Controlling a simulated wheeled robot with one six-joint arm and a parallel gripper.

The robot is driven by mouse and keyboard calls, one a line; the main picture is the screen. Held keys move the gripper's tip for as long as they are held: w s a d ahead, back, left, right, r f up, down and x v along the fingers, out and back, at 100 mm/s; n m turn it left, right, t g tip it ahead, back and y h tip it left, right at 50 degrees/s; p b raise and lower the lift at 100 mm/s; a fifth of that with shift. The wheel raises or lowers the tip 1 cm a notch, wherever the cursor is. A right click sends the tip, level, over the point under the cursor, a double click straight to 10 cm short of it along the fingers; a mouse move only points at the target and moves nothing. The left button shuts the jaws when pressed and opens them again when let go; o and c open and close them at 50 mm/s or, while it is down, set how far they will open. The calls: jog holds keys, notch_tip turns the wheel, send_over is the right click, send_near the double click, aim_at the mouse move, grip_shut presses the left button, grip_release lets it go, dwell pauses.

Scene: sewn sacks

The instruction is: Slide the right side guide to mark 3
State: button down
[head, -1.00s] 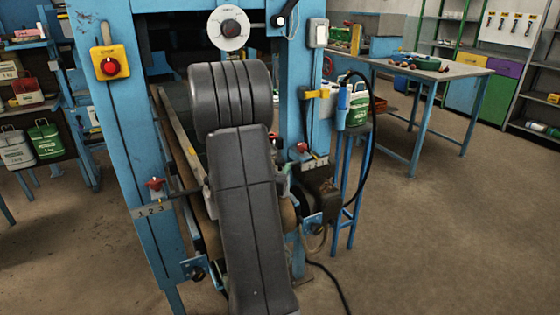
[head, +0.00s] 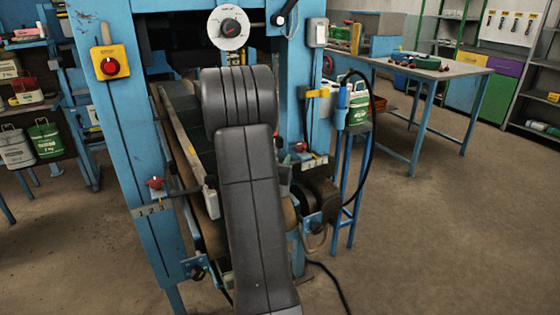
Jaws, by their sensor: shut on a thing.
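My arm covers the middle of the head view, and my gripper is hidden behind it. The right side guide is mostly hidden by my arm too. On the machine's right post are a red knob (head: 300,147) and a pale mark plate (head: 314,161); the mark the guide stands at cannot be read. The left side guide (head: 180,135) is a long pale rail slanting down beside the dark belt (head: 182,100). Its red knob (head: 155,183) sits above a plate numbered 1 2 3 (head: 152,209) on the left post.
The blue machine frame (head: 125,150) stands close on both sides of my arm. A yellow box with a red button (head: 110,65) is on its left post. A black cable (head: 372,130) loops at the right. Open floor (head: 450,240) lies to the right.

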jog(key=a, duration=0.1)
jog(key=s+a, duration=0.1)
jog(key=shift+s+a, duration=0.2)
jog(key=shift+a, duration=0.15)
jog(key=c, duration=1.1)
grip_release()
jog(key=v, duration=1.4)
jog(key=shift+b, duration=0.4)
jog(key=shift+w+d, duration=0.1)
jog(key=shift+w, duration=0.05)
